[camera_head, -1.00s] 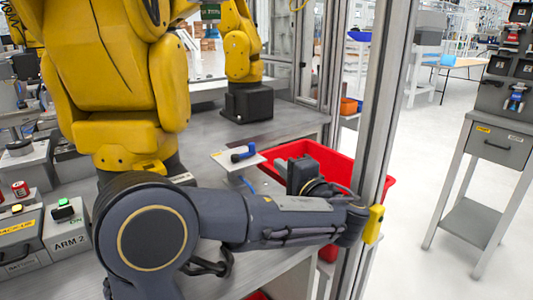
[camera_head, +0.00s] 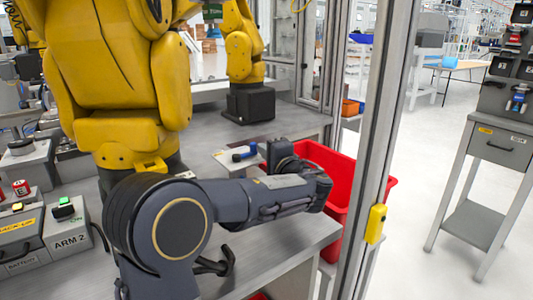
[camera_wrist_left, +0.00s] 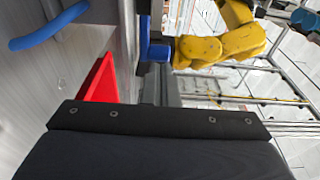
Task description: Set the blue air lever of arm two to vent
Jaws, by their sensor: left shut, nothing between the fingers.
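The blue air lever (camera_head: 243,154) sits on a pale plate (camera_head: 228,159) on the bench, right of the big yellow arm's base. Its blue handle points to the upper right in the head view. My left gripper (camera_head: 280,155), a dark block, is just right of the lever, with a small gap showing between them. It is shut and empty. My right gripper is not in view.
A red bin (camera_head: 340,172) stands behind and right of my gripper. A metal post (camera_head: 372,130) with a yellow box (camera_head: 376,223) rises at the right. A control box marked ARM 2 (camera_head: 69,241) is at the left.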

